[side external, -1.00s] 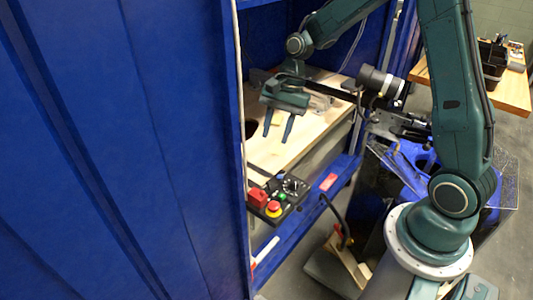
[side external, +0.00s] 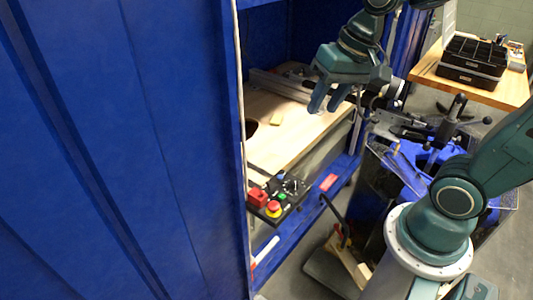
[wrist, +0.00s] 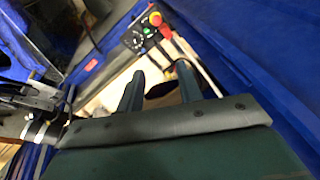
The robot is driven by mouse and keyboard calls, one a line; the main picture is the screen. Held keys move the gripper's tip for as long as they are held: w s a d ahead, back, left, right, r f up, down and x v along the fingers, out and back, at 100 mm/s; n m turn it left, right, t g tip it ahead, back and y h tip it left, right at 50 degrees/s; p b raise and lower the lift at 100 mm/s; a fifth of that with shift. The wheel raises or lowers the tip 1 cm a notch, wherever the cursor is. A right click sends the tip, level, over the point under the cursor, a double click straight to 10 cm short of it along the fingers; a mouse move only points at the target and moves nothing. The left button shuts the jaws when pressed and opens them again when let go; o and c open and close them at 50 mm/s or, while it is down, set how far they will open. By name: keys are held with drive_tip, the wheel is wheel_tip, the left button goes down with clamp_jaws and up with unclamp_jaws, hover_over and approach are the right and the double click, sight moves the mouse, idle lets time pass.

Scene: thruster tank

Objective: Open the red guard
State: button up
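The red guard (side external: 258,197) is a small red block on the dark control box (side external: 285,204) at the front edge of the blue cabinet. Its lid looks closed, but it is small in view. Beside it is a red mushroom button on a yellow base (side external: 273,208). In the wrist view the red guard (wrist: 165,31) shows near the top, beside the button (wrist: 155,18). My gripper (side external: 324,107) is above the wooden surface, up and right of the box, clear of the guard. In the wrist view its fingers (wrist: 159,70) are apart with nothing between them.
The tall blue cabinet wall (side external: 120,150) fills the left side. A pale wooden surface (side external: 285,135) with a dark hole lies inside the cabinet. Blue-and-black equipment (side external: 420,165) stands to the right. A black tray (side external: 470,62) rests on a table behind. Space above the control box is open.

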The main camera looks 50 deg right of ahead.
drive_tip(key=s+r+n+t+h, duration=0.1)
drive_tip(key=s+n, duration=0.3)
drive_tip(key=s, duration=0.5)
drive_tip(key=shift+d+r+n+t, duration=0.35)
drive_tip(key=shift+n+t, duration=0.05)
drive_tip(key=shift+t, duration=0.2)
drive_tip(key=w+a+f+n+g, duration=0.1)
drive_tip(key=w+a+f+n, duration=0.1)
drive_tip(key=w+f+n, duration=0.6)
drive_tip(key=w+a+f+n+g, duration=0.2)
drive_tip(key=w+f+n, duration=0.5)
drive_tip(key=w+f, duration=0.3)
drive_tip(key=shift+w+a+f+n, duration=0.3)
drive_tip(key=shift+w+a+n, duration=0.1)
drive_tip(key=shift+w, duration=0.3)
drive_tip(key=shift+f, duration=0.1)
